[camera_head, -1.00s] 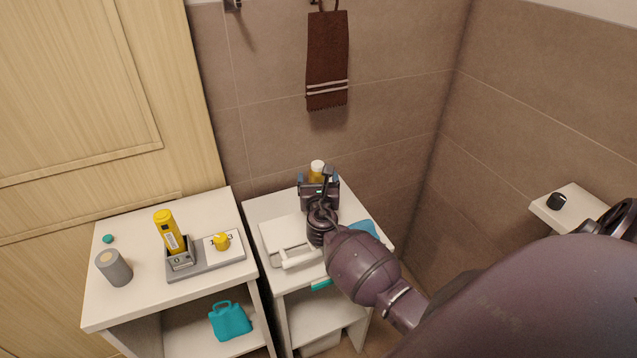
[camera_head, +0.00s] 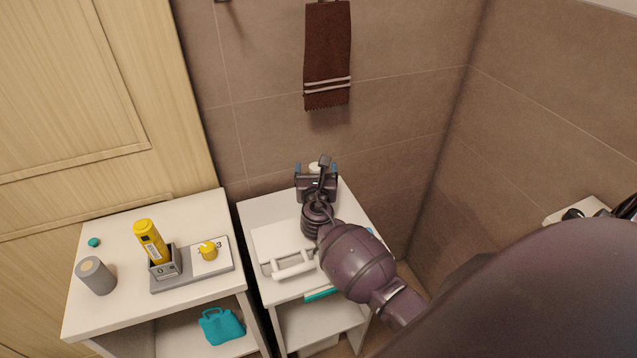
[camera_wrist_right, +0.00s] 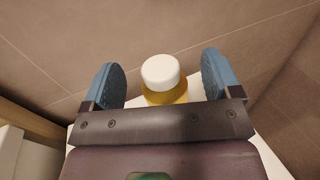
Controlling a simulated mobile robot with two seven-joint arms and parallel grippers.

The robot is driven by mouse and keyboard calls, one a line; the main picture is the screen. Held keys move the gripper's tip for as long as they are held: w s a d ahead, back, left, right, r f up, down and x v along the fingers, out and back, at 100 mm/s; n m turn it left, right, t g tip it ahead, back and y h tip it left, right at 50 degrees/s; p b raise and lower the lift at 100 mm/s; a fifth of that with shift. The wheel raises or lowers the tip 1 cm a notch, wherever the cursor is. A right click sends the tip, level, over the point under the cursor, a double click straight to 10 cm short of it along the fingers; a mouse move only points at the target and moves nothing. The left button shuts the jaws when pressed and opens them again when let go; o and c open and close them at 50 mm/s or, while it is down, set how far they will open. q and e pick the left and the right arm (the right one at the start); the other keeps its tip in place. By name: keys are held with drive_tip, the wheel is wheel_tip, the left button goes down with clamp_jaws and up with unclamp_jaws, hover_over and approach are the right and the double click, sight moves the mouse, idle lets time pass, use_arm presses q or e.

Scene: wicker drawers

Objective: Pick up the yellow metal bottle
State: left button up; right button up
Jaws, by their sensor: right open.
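The yellow bottle (camera_wrist_right: 165,96) with a white cap stands upright between the two blue fingers of my right gripper (camera_wrist_right: 160,75) in the right wrist view. Gaps show between the bottle and both fingers, so the gripper is open around it and not touching it. In the head view, only a bit of the bottle's white cap (camera_head: 315,168) shows behind my right gripper (camera_head: 316,172), at the back of the right white stand (camera_head: 255,210). The bottle's lower part is hidden by the gripper. My left gripper is not in view.
A white case with a handle (camera_head: 283,246) lies at the front of the right stand. The left stand (camera_head: 110,312) holds a grey cylinder (camera_head: 97,277) and a yellow device (camera_head: 150,243) in a grey holder. A tiled wall (camera_head: 270,130) rises close behind the bottle.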

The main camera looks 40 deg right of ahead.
drive_tip(key=shift+w+d, duration=0.25)
drive_tip(key=shift+w, duration=0.05)
drive_tip(key=shift+s+a, duration=0.1)
drive_tip(key=shift+c, duration=0.4)
drive_tip(key=c, duration=1.3)
